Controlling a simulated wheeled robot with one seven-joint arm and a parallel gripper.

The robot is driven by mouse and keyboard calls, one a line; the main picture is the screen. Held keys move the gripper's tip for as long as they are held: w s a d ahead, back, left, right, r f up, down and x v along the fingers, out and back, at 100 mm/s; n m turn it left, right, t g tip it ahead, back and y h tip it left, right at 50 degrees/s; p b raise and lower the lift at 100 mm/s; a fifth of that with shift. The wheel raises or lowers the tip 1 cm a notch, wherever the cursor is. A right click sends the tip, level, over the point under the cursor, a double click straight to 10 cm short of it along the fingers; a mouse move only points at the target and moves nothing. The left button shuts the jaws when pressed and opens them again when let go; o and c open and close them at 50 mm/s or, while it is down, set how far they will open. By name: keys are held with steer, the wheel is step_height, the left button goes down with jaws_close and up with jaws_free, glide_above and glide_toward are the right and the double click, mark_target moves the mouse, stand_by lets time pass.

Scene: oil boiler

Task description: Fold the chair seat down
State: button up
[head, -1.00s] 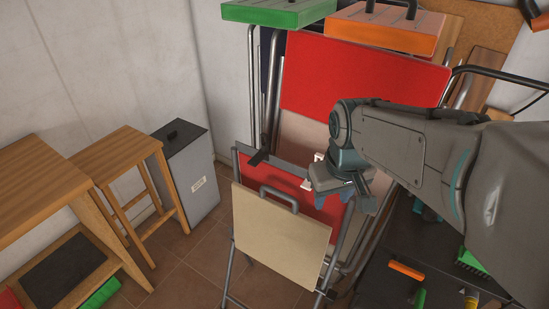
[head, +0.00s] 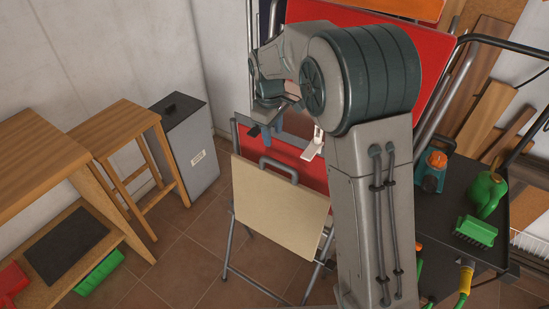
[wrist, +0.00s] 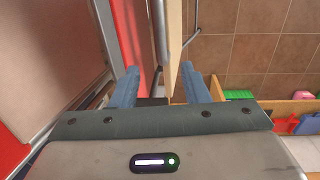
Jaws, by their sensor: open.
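The folding chair stands on the tiled floor. Its beige seat panel (head: 278,200) is upright, with a grey metal handle (head: 278,167) on its top edge. A red panel (head: 290,158) shows behind it. My gripper (head: 275,135) is above and just behind the seat's top edge, partly hidden by my arm. In the wrist view my gripper (wrist: 160,72) has its two blue fingers spread. The seat panel's edge (wrist: 175,35) and a metal bar, seemingly the handle (wrist: 159,30), show beyond and between the fingertips. I cannot tell whether they touch.
A wooden stool (head: 130,150) and a grey box (head: 187,150) stand at the left. A larger red panel (head: 430,50) leans behind my arm. A dark cart (head: 440,215) with tools is close on the right. Floor (head: 180,260) is clear at front left.

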mark_target(275, 161)
steer(key=f, duration=1.1)
steer(key=shift+w+d+f, duration=0.25)
steer(key=shift+w, duration=0.15)
jaws_close()
